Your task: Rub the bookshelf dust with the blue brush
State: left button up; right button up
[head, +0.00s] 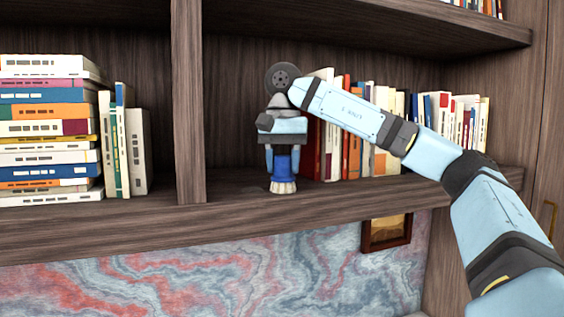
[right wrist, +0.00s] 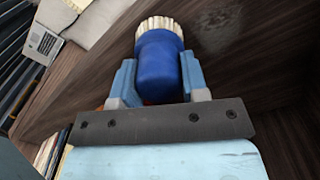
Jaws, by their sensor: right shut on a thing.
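The blue brush (head: 284,170) is upright in the head view, its pale bristles pointing down at the shelf board (head: 100,224) near its front edge. The bristles appear to touch the board or be just above it; I cannot tell which. My right gripper (head: 283,157) is shut on the brush's blue body from above. In the right wrist view the brush (right wrist: 158,68) sits between both fingers (right wrist: 157,85). A faint greyish patch, perhaps dust (right wrist: 213,22), lies on the wood beside the bristles there. No dust shows clearly in the head view. My left gripper is out of view.
A vertical divider (head: 188,110) stands left of the brush. Beyond it are stacked books (head: 48,125) and upright books (head: 135,150). A row of books (head: 355,150) stands close on the right, partly behind my arm.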

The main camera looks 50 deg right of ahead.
aim_at(283, 155)
jog(key=shift+r, duration=2.9)
jog(key=shift+r, duration=0.1)
jog(key=shift+r, duration=1.45)
jog(key=shift+d, duration=0.1)
jog(key=shift+f, duration=0.1)
